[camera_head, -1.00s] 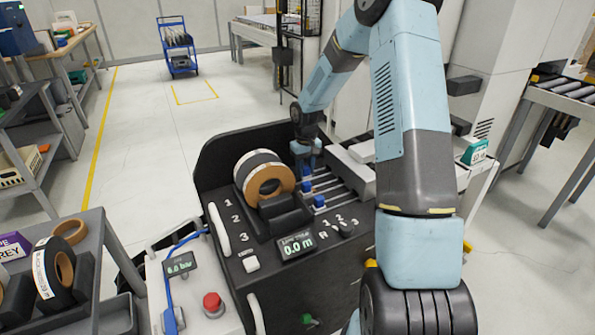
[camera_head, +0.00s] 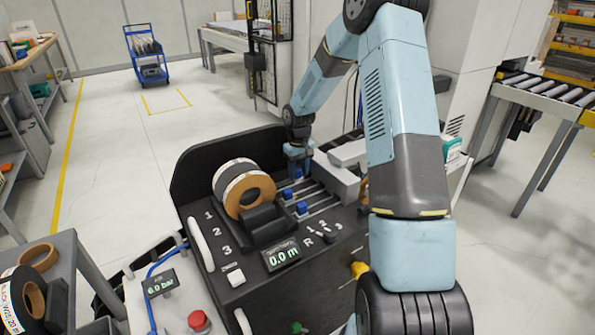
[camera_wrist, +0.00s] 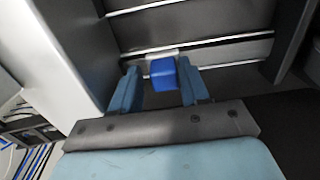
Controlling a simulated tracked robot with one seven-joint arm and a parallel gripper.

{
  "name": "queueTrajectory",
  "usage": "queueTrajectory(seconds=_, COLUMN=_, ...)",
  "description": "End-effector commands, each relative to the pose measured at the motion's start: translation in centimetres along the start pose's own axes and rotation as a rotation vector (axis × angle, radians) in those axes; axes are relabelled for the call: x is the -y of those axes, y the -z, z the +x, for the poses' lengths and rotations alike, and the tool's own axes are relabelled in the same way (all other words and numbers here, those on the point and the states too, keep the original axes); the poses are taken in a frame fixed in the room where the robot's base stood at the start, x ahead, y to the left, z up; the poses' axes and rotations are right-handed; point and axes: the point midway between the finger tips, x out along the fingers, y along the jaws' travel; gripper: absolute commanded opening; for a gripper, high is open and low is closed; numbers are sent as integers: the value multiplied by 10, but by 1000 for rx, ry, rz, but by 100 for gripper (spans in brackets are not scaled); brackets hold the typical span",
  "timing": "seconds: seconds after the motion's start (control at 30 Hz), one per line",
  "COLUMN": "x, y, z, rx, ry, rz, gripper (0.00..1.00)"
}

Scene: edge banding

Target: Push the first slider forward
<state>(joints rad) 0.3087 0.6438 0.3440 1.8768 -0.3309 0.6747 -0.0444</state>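The sliders are blue knobs on parallel metal rails in the dark edge-banding console (camera_head: 205,268). Two knobs show clearly in the head view: a nearer slider knob (camera_head: 301,208) and a middle slider knob (camera_head: 287,193). My gripper (camera_head: 299,168) points down over the far end of the row, partly hiding the knob there. In the wrist view, a blue knob (camera_wrist: 163,72) lies between the tips of my open gripper (camera_wrist: 160,90). A narrow gap shows at the left finger; contact at the right finger is unclear.
A tape roll (camera_head: 245,188) stands in a holder left of the rails. A pale housing (camera_head: 342,180) borders the rails on the right. A display reading 0.0 m (camera_head: 282,256) and a red button (camera_head: 199,320) are nearer. Open floor lies beyond the console.

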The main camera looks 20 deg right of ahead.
Motion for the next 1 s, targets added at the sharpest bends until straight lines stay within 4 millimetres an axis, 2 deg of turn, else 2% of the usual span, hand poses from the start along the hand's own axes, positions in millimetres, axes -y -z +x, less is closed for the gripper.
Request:
queueTrajectory(seconds=0.3, x=0, y=-1, z=0, rx=2, ry=-1, rz=0, gripper=40)
queueTrajectory(seconds=0.47, x=-1, y=0, z=-12, rx=0, ry=-2, rz=1, gripper=40)
queueTrajectory(seconds=1.0, x=0, y=1, z=-111, rx=-1, ry=-1, rz=0, gripper=40)
